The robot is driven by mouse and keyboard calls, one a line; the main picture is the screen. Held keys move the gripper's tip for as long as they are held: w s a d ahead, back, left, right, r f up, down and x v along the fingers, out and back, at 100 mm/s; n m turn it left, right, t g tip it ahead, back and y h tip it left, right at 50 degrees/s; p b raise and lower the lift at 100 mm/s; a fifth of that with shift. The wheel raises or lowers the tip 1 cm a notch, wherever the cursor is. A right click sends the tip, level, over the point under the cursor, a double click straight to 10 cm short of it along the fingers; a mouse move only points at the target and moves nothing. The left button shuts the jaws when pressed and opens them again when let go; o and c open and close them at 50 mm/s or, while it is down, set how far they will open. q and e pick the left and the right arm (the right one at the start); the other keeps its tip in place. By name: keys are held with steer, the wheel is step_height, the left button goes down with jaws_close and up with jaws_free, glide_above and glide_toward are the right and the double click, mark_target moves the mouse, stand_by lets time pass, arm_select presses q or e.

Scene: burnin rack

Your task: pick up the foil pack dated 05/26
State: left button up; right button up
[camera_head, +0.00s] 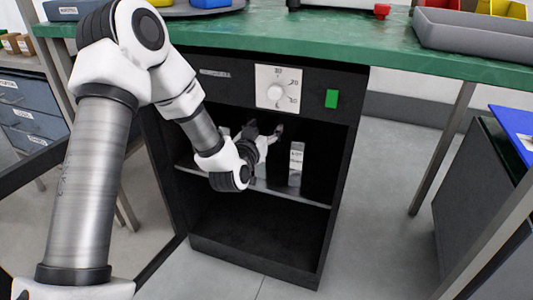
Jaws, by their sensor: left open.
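My left arm reaches into the open black cabinet from the left. My left gripper (264,131) is open above the cabinet's shelf (309,199). A silvery pack with a white label (296,163) stands upright on the shelf, just right of the gripper and apart from it. Other pale items on the shelf stand behind or beside the gripper and are mostly hidden by it. The print on the label is too small to read, so I cannot tell which pack is dated 05/26. My right gripper is not in view.
The cabinet (350,150) has a dial (277,88) and a green switch (332,98) above its opening. A grey tray (470,38) lies on the bench. The cabinet's lower space is empty.

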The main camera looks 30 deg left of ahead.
arm_select(q)
steer(key=shift+x, duration=0.8)
jaws_close()
steer(key=shift+r, duration=0.1)
